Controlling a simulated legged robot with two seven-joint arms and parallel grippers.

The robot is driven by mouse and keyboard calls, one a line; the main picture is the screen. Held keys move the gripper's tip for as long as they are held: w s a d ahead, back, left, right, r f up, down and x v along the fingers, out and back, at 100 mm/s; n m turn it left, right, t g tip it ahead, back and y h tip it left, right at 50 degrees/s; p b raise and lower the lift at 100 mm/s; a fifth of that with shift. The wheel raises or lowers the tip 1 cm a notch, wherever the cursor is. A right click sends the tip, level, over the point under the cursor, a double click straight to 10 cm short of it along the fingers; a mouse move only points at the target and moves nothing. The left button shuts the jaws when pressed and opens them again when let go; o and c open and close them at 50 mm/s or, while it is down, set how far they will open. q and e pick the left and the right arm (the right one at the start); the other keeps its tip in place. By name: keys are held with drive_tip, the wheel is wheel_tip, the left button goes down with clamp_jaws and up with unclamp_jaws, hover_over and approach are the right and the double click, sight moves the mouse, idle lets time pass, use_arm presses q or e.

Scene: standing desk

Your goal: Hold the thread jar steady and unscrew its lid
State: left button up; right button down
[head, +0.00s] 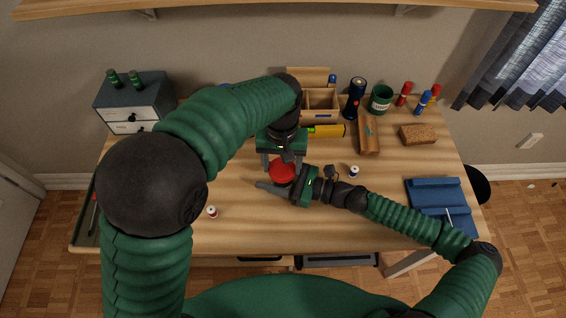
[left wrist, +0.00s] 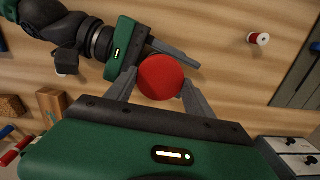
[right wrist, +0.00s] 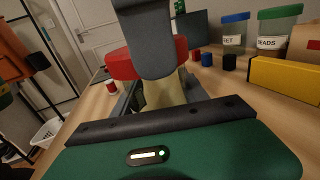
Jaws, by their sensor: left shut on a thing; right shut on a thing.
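The thread jar's round red lid (head: 281,173) is near the middle of the desk, and it fills the centre of the left wrist view (left wrist: 160,77). My left gripper (head: 282,164) reaches down from above, its fingers shut on opposite sides of the lid. My right gripper (head: 284,188) comes in low from the right, shut around the jar's body below the lid. In the right wrist view the pale yellowish jar body (right wrist: 166,92) sits between my right fingers, upright or nearly so. A left finger covers part of the lid there (right wrist: 120,66). Most of the body is hidden from above.
A red spool (head: 212,211) lies left of the jar and a blue spool (head: 354,172) to the right. A yellow box (head: 327,131), wooden organiser (head: 320,117), flashlight (head: 355,99) and green cup (head: 381,98) stand behind. The front desk strip is mostly clear.

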use_arm(q)
drive_tip(key=o, duration=1.1)
drive_tip(key=shift+w+r, duration=0.1)
drive_tip(key=shift+w, duration=0.15)
drive_tip(key=o, duration=0.4)
drive_tip(key=shift+s+a, duration=0.1)
drive_tip(key=shift+s, duration=0.05)
drive_tip(key=shift+o, duration=0.2)
wheel_tip(320, 180, up, 4)
drive_tip(key=shift+r, duration=0.2)
drive_tip(key=shift+r+m, duration=0.55)
drive_tip(key=shift+m, duration=0.65)
drive_tip(key=r+m, duration=0.1)
drive_tip(key=m, duration=0.1)
drive_tip(key=r+m, duration=0.1)
drive_tip(key=m, duration=0.2)
drive_tip(key=shift+s, duration=0.2)
drive_tip(key=shift+f, duration=0.2)
wheel_tip(320, 180, down, 7)
drive_tip(key=shift+f, duration=0.2)
